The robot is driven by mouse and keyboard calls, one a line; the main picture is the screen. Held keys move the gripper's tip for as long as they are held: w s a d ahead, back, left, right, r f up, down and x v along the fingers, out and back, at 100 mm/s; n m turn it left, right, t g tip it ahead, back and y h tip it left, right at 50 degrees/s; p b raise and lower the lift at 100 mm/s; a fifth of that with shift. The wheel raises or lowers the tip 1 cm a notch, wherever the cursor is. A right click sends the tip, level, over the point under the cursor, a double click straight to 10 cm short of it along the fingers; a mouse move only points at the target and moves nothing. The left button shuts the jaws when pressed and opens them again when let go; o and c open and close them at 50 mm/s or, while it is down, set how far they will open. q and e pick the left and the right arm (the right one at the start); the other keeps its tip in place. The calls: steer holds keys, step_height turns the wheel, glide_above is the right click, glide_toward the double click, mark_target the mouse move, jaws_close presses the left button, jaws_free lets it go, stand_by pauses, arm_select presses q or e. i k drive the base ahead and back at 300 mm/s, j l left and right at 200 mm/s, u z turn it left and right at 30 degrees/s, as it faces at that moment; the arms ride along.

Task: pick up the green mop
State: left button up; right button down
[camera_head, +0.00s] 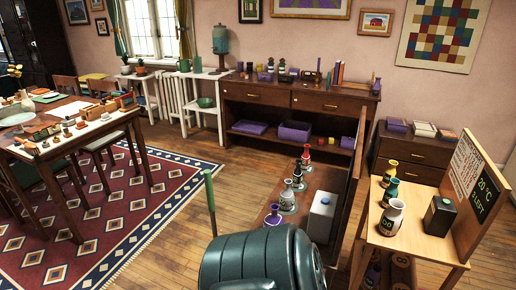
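A green stick, which looks like the mop's handle (210,203), stands nearly upright near the bottom middle of the head view, leaning slightly. Its lower end goes out of sight behind a large dark green ribbed, rounded object (255,262), and no mop head shows. Neither of my grippers is in view.
A low shelf with vases and a white box (322,214) stands right of the handle. A wooden stand (416,240) with vases and a sign is at the right. A patterned rug (120,215) and dining table are left. Bare wood floor (185,240) lies left of the handle.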

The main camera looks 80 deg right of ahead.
mark_target(207, 176)
steer(key=z, duration=2.3)
steer(key=k+l, duration=0.05)
